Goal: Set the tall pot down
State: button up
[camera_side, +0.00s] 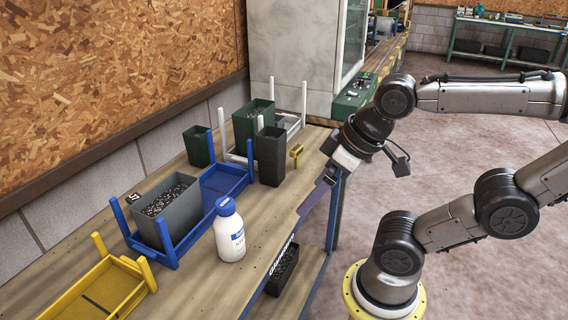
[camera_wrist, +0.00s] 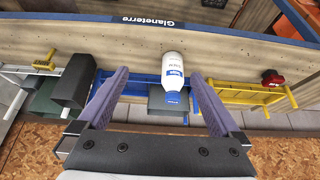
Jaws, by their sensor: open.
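The tall pot (camera_side: 270,158) is dark grey and square. It stands upright on the wooden bench in the side view, in front of the white rack, with nothing holding it. In the wrist view the tall pot (camera_wrist: 72,82) lies to the left, outside the left finger. My gripper (camera_side: 311,199) is over the bench's front edge, right of the pot and apart from it. In the wrist view my gripper (camera_wrist: 158,73) has its two purple fingers spread wide, with nothing held between them.
A white bottle (camera_side: 229,232) stands near the front edge. A blue rack (camera_side: 225,180) holds a grey pot of soil (camera_side: 172,210). A white rack (camera_side: 295,128) with a green pot (camera_side: 252,122), a small green pot (camera_side: 197,147) and a yellow rack (camera_side: 88,292) are also on the bench.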

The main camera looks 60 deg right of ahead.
jog(key=w+d+r+n+g+h, duration=0.25)
jog(key=w+d+n+h, duration=0.2)
jog(key=d, duration=0.25)
jog(key=w+d+r+n+g+h, duration=0.2)
jog(key=w+d+n+g+h, duration=0.1)
jog(key=d+n+h, duration=0.4)
jog(key=w+d+n+h, duration=0.2)
jog(key=w+d+n, duration=0.15)
jog(key=w, duration=0.55)
jog(key=n+h, duration=0.1)
jog(key=n, duration=0.2)
send_near(276, 133)
jog(key=shift+x, duration=2.5)
jog(key=shift+s, duration=0.1)
jog(key=shift+c, duration=0.2)
